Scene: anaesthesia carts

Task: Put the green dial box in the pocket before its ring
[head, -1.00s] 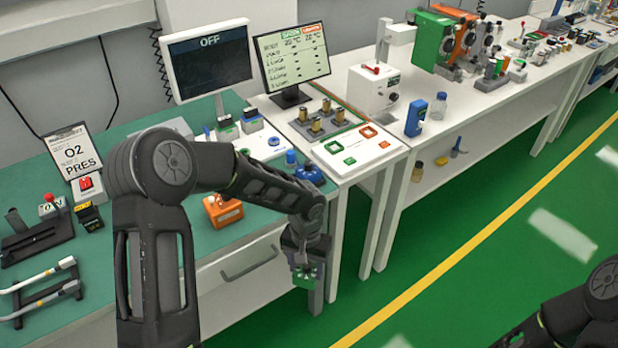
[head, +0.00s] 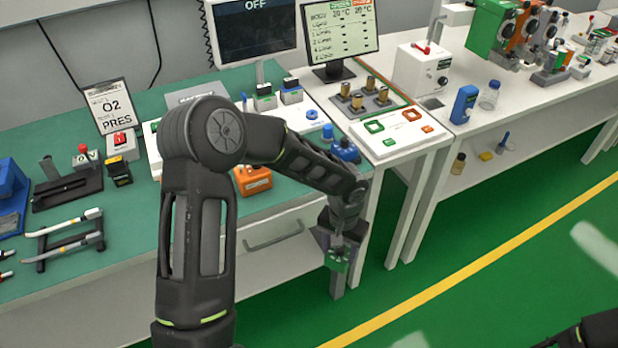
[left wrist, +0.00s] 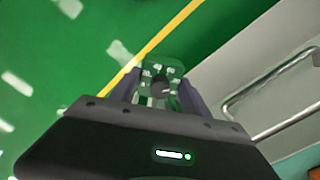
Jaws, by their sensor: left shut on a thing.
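My left gripper (head: 338,250) is shut on the green dial box (head: 337,264) and points down. It hangs in front of the bench's front edge, over the green floor. In the left wrist view the green dial box (left wrist: 161,80) sits between the two fingers with floor beyond it. The green square ring (head: 374,126) lies on the white panel at the bench's right end, behind and above the gripper in the picture. A small green square (head: 389,142) lies just in front of that ring.
An orange ring (head: 411,115) and small orange square (head: 427,129) lie to the right on the same panel. Brass cylinders in a grey holder (head: 361,101) stand behind. A blue knob (head: 345,150) and an orange box (head: 252,178) are near my left arm. A drawer handle (head: 275,237) projects below.

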